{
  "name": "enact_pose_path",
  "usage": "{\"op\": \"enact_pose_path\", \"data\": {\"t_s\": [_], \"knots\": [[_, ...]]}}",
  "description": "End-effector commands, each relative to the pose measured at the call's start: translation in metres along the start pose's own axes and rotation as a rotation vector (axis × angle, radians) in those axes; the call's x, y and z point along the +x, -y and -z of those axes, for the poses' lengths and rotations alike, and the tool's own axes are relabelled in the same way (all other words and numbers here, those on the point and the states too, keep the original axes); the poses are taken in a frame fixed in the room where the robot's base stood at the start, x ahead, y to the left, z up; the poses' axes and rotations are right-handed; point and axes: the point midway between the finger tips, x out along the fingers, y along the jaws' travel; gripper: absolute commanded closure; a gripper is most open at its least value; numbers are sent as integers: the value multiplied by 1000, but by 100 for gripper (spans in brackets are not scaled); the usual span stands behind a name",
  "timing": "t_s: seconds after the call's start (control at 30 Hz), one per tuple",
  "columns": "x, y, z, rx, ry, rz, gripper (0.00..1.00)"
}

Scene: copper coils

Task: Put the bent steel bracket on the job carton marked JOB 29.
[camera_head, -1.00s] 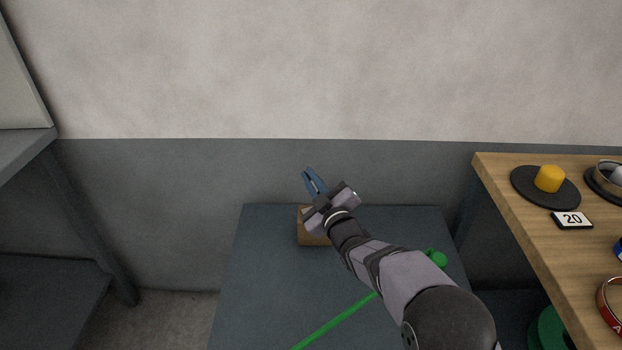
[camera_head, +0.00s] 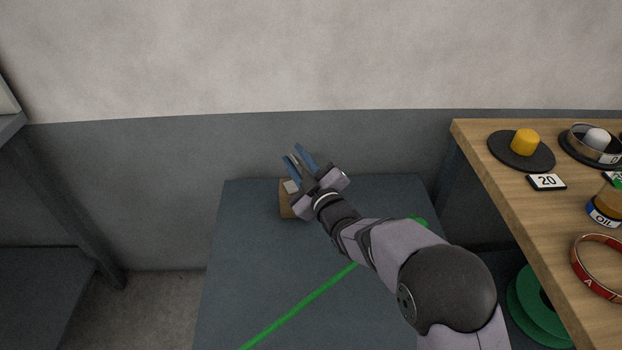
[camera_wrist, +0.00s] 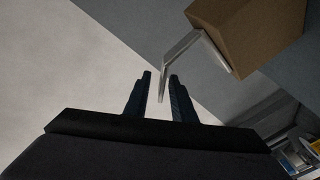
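The bent steel bracket (camera_wrist: 180,52) is a thin grey metal strip in the wrist view. One leg lies along the edge of the brown job carton (camera_wrist: 255,32); the other reaches between my fingertips. In the head view the carton (camera_head: 286,205) sits at the far edge of the dark table, partly hidden by my gripper (camera_head: 300,156). A pale patch shows on its top; I cannot read a JOB number. My gripper (camera_wrist: 160,80) is open, with its two dark blue fingers apart and a gap beside the strip.
A green line (camera_head: 300,305) crosses the dark table (camera_head: 235,270). A wall stands behind the table.

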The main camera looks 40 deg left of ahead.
Motion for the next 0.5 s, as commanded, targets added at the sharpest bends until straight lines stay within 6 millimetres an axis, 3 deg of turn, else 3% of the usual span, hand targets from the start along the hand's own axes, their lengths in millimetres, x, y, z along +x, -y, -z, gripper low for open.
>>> {"op": "enact_pose_path", "data": {"t_s": [0.3, 0.5], "knots": [[-48, -1, 0, 0, 2, -1, 77], [-71, -1, 0, 0, 0, -1, 77]]}}
